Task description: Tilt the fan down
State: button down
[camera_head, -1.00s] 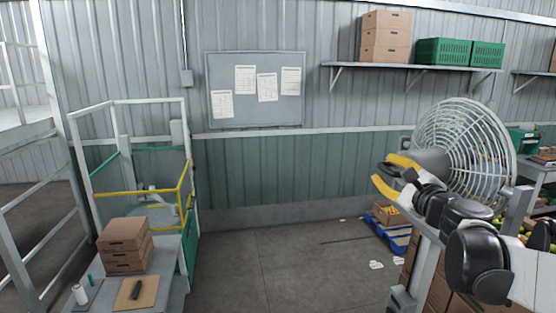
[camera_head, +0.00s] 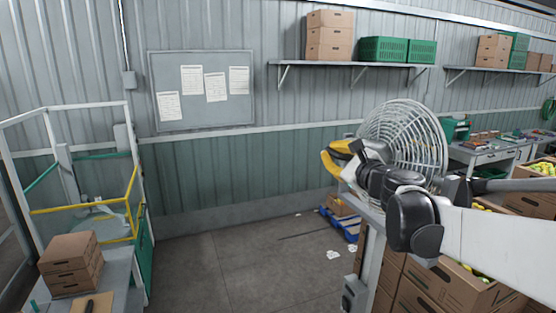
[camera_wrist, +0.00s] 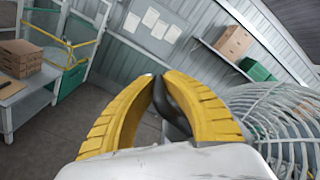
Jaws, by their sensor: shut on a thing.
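The fan (camera_head: 412,128) has a round pale wire cage and stands on a post at the right in the head view; its cage faces right. Its cage also fills the right side of the wrist view (camera_wrist: 278,112). My gripper (camera_head: 328,156) has yellow fingers and is at the back of the fan, left of the cage. In the wrist view my gripper (camera_wrist: 161,80) has its fingertips drawn close together on a dark grey part behind the fan. My fingers and wrist hide most of that part and the fan's motor housing.
Stacked cartons (camera_head: 445,286) stand below and right of the fan. A blue pallet (camera_head: 340,224) lies on the floor behind it. A shelf (camera_head: 345,63) with boxes and green crates (camera_head: 383,50) is on the wall. The floor left of the fan is mostly clear.

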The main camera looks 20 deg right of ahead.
jog(key=shift+m, duration=0.8)
jog(key=r, duration=0.1)
jog(key=d+r, duration=0.1)
jog(key=r, duration=0.1)
jog(key=r+p, duration=0.1)
jog(key=shift+w+d+r, duration=0.1)
jog(key=shift+d+r, duration=0.15)
jog(key=shift+r, duration=0.1)
jog(key=c, duration=1.4)
grip_release()
jog(key=s, duration=1.2)
jog(key=shift+s+d, duration=0.1)
jog(key=shift+d, duration=0.05)
